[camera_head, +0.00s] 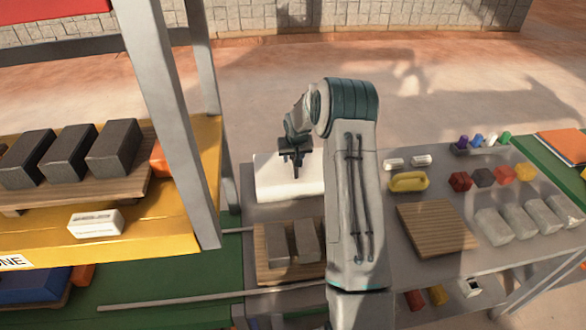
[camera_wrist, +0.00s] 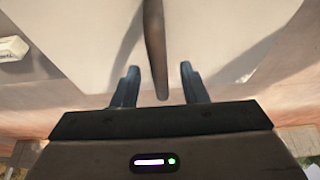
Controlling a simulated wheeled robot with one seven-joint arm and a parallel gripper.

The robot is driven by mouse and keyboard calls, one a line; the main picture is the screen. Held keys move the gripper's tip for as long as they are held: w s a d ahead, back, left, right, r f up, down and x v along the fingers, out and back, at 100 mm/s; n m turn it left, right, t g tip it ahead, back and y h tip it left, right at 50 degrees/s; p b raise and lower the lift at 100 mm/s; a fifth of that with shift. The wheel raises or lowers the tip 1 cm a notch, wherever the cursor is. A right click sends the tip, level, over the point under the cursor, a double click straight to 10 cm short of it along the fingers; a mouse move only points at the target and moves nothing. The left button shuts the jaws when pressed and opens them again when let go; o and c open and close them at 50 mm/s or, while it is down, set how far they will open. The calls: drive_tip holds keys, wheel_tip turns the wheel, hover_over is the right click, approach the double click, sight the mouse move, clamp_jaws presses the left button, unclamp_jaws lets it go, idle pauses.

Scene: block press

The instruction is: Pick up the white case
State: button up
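The white case (camera_head: 268,182) lies on the grey table in the head view, left of my arm. My gripper (camera_head: 295,168) is over its right part, pointing down. In the wrist view, the case's pale surface (camera_wrist: 85,45) fills most of the upper picture. A dark brown strip (camera_wrist: 155,48), perhaps its handle, runs between my two fingers. My gripper (camera_wrist: 159,72) is open, with a gap on each side of the strip. I cannot tell how far the fingertips are above the case. My gripper and arm hide part of the case in the head view.
A wooden tray (camera_head: 262,262) with grey blocks lies in front of the case. A metal post (camera_head: 178,130) and yellow shelf (camera_head: 175,215) stand left. Right of my arm are a yellow handled piece (camera_head: 408,181), a wooden board (camera_head: 436,230) and several small coloured pieces.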

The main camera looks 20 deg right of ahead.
drive_tip(key=shift+w+f, duration=0.2)
drive_tip(key=shift+f, duration=0.25)
clamp_jaws()
